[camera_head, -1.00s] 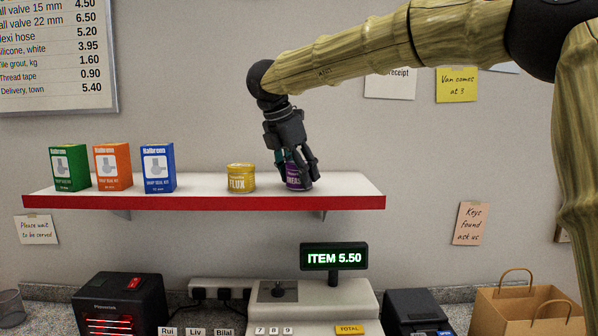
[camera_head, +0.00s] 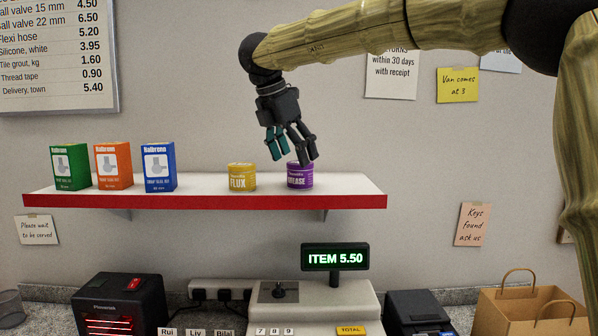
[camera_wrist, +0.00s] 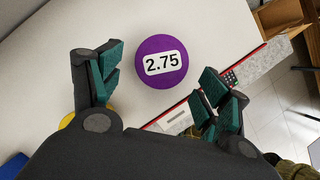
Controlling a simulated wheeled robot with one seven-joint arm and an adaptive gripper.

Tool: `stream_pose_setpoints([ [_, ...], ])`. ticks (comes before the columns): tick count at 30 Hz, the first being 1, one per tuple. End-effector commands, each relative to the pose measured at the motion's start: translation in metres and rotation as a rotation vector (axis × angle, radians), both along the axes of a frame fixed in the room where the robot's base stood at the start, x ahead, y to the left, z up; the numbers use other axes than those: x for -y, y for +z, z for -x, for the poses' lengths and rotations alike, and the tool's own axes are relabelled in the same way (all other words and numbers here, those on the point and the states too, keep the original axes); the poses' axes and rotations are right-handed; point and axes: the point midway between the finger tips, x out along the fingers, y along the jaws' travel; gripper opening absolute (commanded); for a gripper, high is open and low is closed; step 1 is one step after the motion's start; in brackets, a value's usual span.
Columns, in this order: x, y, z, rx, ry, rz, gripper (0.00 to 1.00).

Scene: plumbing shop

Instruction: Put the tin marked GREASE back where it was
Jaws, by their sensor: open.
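The purple tin marked GREASE (camera_head: 300,176) stands upright on the shelf (camera_head: 350,201), to the right of the yellow tin marked FLUX (camera_head: 242,177). In the wrist view the purple tin's lid (camera_wrist: 162,62) shows a white label reading 2.75. My gripper (camera_head: 291,160) is open and empty, above and slightly left of the purple tin. In the wrist view its fingers (camera_wrist: 165,90) are spread wide, with the lid beyond and between them. One dark fingertip overlaps the tin's top edge in the head view; I cannot tell whether it touches.
Green (camera_head: 71,167), orange (camera_head: 114,166) and blue (camera_head: 159,167) boxes stand at the shelf's left. The shelf is bare between the blue box and FLUX, and right of GREASE. The till display (camera_head: 335,257) stands below.

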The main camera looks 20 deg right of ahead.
Motion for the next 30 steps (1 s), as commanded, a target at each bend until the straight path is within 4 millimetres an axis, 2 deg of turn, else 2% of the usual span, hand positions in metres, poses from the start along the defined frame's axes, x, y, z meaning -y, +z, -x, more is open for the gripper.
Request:
stream_pose_setpoints([
  [6,-0.014,0.034,0.006,0.001,-0.001,-0.001,0.77],
  [12,-0.022,0.056,0.010,0.000,0.000,0.000,0.77],
  [18,-0.024,0.063,0.012,-0.001,0.000,-0.001,0.77],
  [30,-0.024,0.063,0.012,-0.001,0.000,-0.001,0.77],
])
